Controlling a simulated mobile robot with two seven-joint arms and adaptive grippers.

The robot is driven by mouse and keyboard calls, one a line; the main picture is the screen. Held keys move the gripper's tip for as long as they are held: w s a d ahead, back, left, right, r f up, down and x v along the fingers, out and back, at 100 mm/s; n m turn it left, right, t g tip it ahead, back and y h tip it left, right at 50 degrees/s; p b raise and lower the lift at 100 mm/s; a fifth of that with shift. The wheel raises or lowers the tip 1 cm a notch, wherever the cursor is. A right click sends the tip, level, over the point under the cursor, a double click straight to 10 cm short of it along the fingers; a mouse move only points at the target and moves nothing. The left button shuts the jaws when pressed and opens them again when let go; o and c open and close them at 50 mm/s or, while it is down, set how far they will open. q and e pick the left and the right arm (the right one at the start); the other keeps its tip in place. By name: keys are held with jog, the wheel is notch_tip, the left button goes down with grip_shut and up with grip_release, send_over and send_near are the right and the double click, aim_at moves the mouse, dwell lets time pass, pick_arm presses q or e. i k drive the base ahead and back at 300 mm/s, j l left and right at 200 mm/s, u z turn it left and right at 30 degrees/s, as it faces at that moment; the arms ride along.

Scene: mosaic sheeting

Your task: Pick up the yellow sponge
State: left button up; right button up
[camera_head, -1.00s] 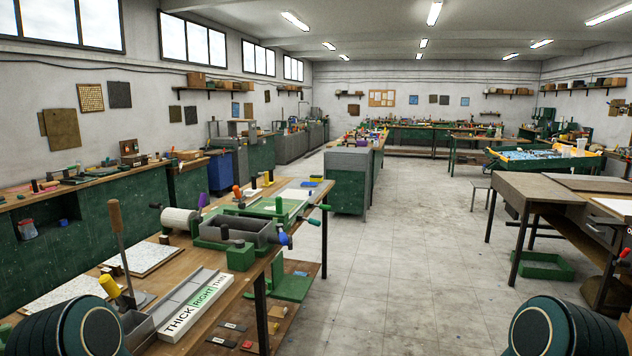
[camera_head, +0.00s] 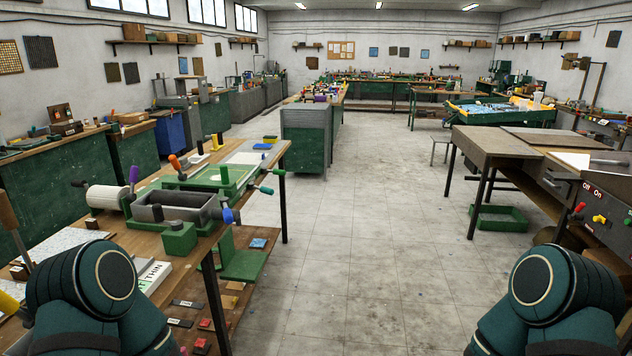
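I cannot identify the yellow sponge for certain. A small yellow block (camera_head: 270,139) lies at the far end of the left workbench, just behind a blue block (camera_head: 262,146); it is too small to tell whether it is a sponge. Neither of my grippers is in view. Only dark green upper parts of my two arms show, at the bottom left and bottom right.
The left workbench (camera_head: 146,245) carries a grey trough (camera_head: 172,207), a green frame and rollers, with a lower shelf beneath. A brown table (camera_head: 500,143) and a control panel (camera_head: 606,215) stand at the right. The floor (camera_head: 352,240) between is clear.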

aim_at(267, 138)
jog(key=i+z, duration=0.15)
jog(key=i, duration=4.35)
jog(key=i+l+u, duration=0.2)
jog(key=i, duration=0.2)
jog(key=i+u, duration=0.2)
jog(key=i, duration=0.25)
jog(key=i+l+u, duration=0.25)
jog(key=i, duration=0.15)
jog(key=i+l+u, duration=0.25)
jog(key=u, duration=0.2)
jog(key=i+l+u, duration=0.45)
